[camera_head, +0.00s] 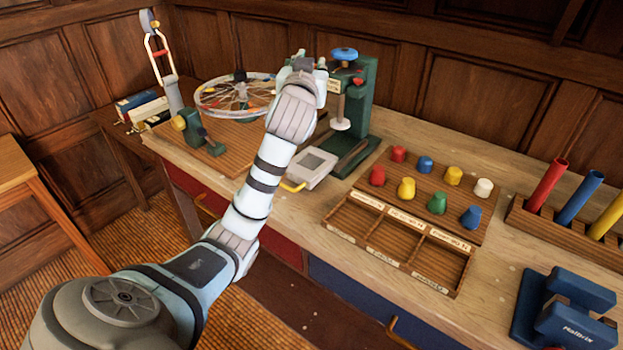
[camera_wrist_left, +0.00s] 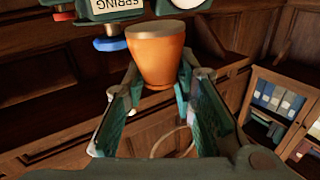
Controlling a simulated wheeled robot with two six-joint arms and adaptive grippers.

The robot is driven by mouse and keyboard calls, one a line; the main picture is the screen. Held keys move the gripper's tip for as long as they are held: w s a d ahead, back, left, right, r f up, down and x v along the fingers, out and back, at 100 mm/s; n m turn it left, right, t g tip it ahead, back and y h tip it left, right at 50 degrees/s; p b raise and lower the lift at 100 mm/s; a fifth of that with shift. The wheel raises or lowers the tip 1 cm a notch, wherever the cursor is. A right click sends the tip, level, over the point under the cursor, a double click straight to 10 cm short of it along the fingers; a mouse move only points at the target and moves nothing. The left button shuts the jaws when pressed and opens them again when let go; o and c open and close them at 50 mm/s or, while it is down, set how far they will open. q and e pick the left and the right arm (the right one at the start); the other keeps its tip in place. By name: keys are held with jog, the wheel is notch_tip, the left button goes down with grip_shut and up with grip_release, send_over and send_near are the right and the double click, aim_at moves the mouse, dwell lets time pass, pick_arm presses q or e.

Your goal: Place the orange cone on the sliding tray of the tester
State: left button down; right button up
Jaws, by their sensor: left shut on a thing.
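My left gripper (camera_head: 307,63) is up at the near-left side of the green tester (camera_head: 362,95). In the left wrist view the gripper (camera_wrist_left: 157,78) is shut on the orange cone (camera_wrist_left: 156,52), with its wide end up in that picture. In the head view the cone is hidden behind my wrist. My right gripper is not in view.
A spoked wheel (camera_head: 235,97) is behind my arm. A wooden rack (camera_head: 330,218) with several coloured pegs lies to the right. A blue device (camera_head: 563,312) stands at front right.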

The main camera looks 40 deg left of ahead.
pick_arm(q)
notch_tip(320, 180, down, 20)
jog(key=b, duration=0.4)
jog(key=shift+d+f+b, duration=0.1)
jog(key=shift+b, duration=0.25)
jog(key=shift+f, duration=0.15)
jog(key=c, duration=1.3)
grip_release()
jog(key=shift+s+d, duration=0.15)
jog(key=shift+s, duration=0.05)
jog(key=p+v, duration=0.1)
jog(key=v, duration=1)
jog(key=shift+s+d, duration=0.15)
jog(key=shift+s, duration=0.2)
jog(key=shift+w, duration=0.1)
